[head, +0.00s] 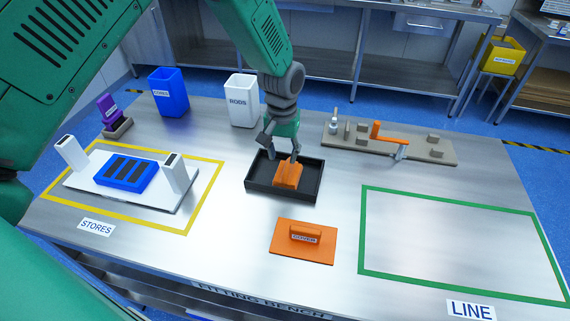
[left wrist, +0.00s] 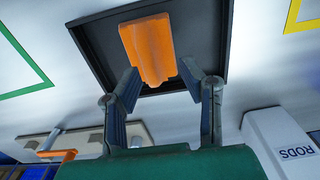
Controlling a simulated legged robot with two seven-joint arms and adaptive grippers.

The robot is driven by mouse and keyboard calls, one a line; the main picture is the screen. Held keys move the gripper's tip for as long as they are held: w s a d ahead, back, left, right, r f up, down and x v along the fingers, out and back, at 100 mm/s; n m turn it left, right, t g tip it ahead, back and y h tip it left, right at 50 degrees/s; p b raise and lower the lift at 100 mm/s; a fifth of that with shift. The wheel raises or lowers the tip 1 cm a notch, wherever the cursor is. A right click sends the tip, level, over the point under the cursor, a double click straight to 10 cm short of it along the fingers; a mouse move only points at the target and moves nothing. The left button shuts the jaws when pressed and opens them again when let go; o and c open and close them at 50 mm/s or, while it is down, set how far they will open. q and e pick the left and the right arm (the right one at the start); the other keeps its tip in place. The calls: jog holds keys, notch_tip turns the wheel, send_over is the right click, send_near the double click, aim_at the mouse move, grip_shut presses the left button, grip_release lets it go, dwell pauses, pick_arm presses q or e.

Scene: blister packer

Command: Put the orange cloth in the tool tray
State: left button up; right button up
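The orange cloth (head: 287,176) is a small folded bundle. It lies inside the black tool tray (head: 254,189), right of the tray's middle in the head view. My left gripper (head: 282,156) reaches down over the tray, its two fingers spread just above the cloth. In the left wrist view, the cloth (left wrist: 148,48) lies beyond and between the spread fingertips (left wrist: 158,72), over the floor of the tray (left wrist: 88,40). The fingers do not look closed on it, though light contact cannot be ruled out. My right gripper is not in view.
An orange cover plate (head: 286,249) lies in front of the tray. A white fixture with a blue block (head: 125,172) is at left. A white RODS bin (head: 241,101) and blue bin (head: 168,92) stand behind. A tan board (head: 350,142) is at back right. The green-outlined area (head: 455,240) is clear.

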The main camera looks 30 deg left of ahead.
aim_at(286, 164)
pick_arm(q)
notch_tip(286, 164, up, 8)
dwell(0.6)
